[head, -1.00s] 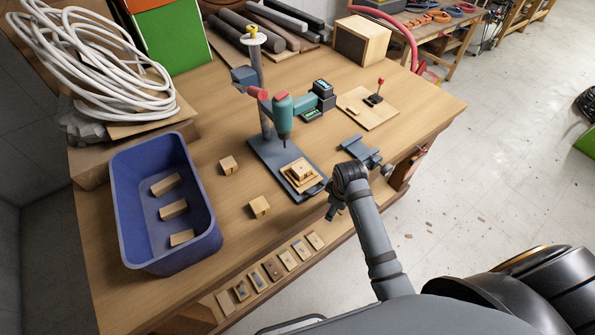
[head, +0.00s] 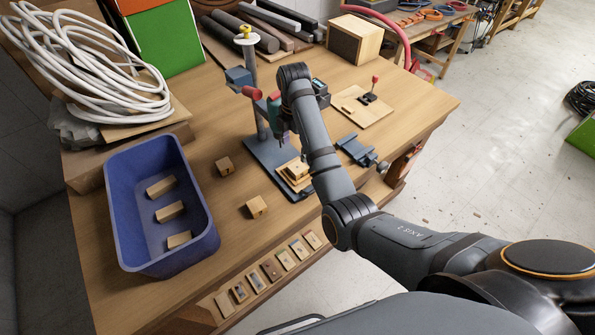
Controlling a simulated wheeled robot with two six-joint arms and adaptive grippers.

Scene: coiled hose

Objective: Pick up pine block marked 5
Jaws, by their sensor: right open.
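Small pine blocks lie in several places; any numbers are too small to read, so I cannot tell which is marked 5. Two sit on the bench, one farther back (head: 224,167) and one nearer (head: 257,207). Three lie in the blue bin: upper (head: 161,187), middle (head: 170,211) and lower (head: 179,239). Another wooden piece (head: 293,169) sits on the drill stand's base. My right gripper (head: 284,128) is open, by the drill, mostly hidden behind my right arm, and no block shows in it. My left gripper is out of view.
The blue bin (head: 116,203) stands at the bench's left. The drill stand's column (head: 251,72) rises mid-bench, close to my right arm. A blue-grey vice (head: 357,150) is at the right edge. A coiled white hose (head: 82,75) lies back left. The bench between bin and stand is mostly clear.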

